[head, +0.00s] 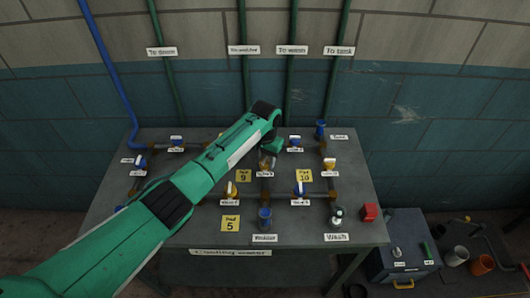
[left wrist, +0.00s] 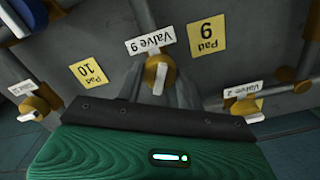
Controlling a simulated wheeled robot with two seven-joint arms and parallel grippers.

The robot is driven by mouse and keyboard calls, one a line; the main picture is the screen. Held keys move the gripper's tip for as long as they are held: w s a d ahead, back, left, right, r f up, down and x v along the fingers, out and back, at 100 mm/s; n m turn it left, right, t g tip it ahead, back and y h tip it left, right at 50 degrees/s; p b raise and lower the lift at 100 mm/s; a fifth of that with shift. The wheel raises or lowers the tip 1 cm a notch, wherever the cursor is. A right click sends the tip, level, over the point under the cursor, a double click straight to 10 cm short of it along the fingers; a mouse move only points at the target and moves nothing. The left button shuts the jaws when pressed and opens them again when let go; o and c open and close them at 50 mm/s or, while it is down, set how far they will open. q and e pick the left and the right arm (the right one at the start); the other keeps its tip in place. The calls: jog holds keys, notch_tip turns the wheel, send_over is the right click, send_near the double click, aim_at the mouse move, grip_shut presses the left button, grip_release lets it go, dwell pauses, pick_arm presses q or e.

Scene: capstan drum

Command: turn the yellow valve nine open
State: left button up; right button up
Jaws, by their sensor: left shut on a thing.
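The yellow valve nine (left wrist: 157,70), with a white handle and a "Valve 9" label (left wrist: 150,40), is upside down at the middle of the left wrist view. In the head view its label (head: 265,174) shows just below my left gripper (head: 268,156), which partly covers the valve. My left gripper's grey fingers (left wrist: 158,92) come up on both sides of the handle in the left wrist view, and the gripper is shut on it. The exact finger contact is partly hidden by the gripper body. My right gripper is not in view.
Yellow pads 9 (head: 244,175) and 10 (head: 304,175) flank the valve on the grey table (head: 190,228). A blue-grey box (head: 403,240) stands lower right.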

aim_at(265, 160)
pick_arm(q)
jog(key=n+p, duration=0.1)
jog(key=n, duration=0.1)
jog(key=shift+d+r+n+p, duration=0.1)
jog(key=shift+r+n+p, duration=0.2)
jog(key=shift+p, duration=0.1)
jog(key=shift+f+n+p, duration=0.2)
jog(key=shift+n+p, duration=0.6)
jog(key=shift+n, duration=0.7)
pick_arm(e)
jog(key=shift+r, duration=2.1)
pick_arm(q)
jog(key=o, duration=1)
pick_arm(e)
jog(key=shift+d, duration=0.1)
pick_arm(q)
jog(key=shift+r+b, duration=1.55)
jog(key=shift+r, duration=5.35)
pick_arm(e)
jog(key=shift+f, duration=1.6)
